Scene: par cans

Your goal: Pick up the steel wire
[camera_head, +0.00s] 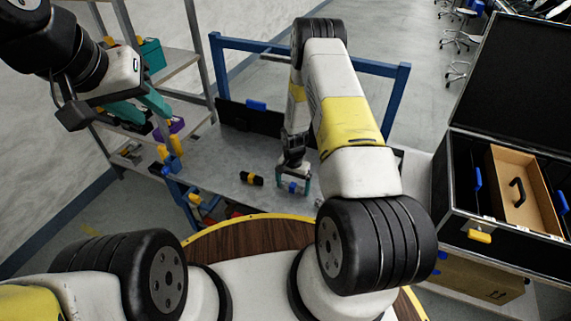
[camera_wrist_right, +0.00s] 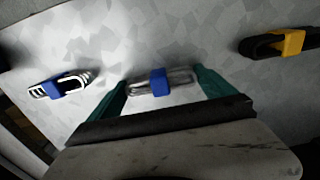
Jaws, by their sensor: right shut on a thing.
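The steel wire is a silvery grey bundle with a blue band (camera_wrist_right: 158,83), lying crosswise between the teal fingers in the right wrist view. My right gripper (camera_wrist_right: 160,88) is shut on it, one finger at each end. In the head view my right gripper (camera_head: 292,184) points down at the grey table, and the blue band (camera_head: 293,188) shows between its fingers. I cannot tell whether the wire touches the table. My left gripper (camera_head: 148,108) is raised at the upper left, its teal fingers apart and empty, far from the wire.
A black bundle with a yellow band (camera_head: 251,178) lies left of my right gripper on the grey table (camera_head: 225,155). A striped black-and-white bundle with a blue band (camera_wrist_right: 60,86) lies on the other side. A blue frame (camera_head: 255,44) stands behind. An open black case (camera_head: 480,205) is at right.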

